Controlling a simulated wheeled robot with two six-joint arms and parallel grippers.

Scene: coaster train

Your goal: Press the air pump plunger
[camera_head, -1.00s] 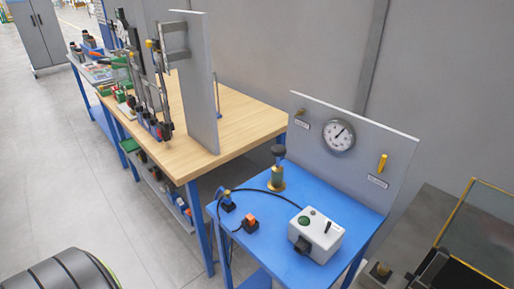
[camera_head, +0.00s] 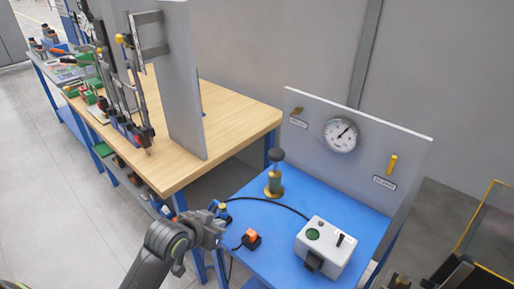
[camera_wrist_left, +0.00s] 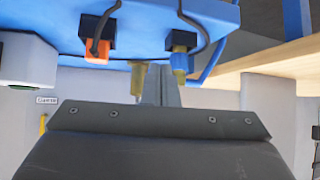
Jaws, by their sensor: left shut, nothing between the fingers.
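The air pump (camera_head: 274,186) stands upright on the blue table (camera_head: 262,222), with a brass base and a dark round plunger knob (camera_head: 277,155) at the top, raised above the body. My left gripper (camera_head: 222,214) is shut and empty at the table's left front edge, to the left of and nearer than the pump. In the left wrist view the shut fingers (camera_wrist_left: 161,84) point toward the table, with a brass part (camera_wrist_left: 138,80), perhaps the pump, just beside them. My right gripper is not in view.
A white box (camera_head: 325,248) with a green button, an orange connector (camera_head: 250,238) and a black hose share the blue table. A panel with a gauge (camera_head: 341,135) and yellow handle (camera_head: 392,163) stands behind. A wooden workbench (camera_head: 235,115) is at the left.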

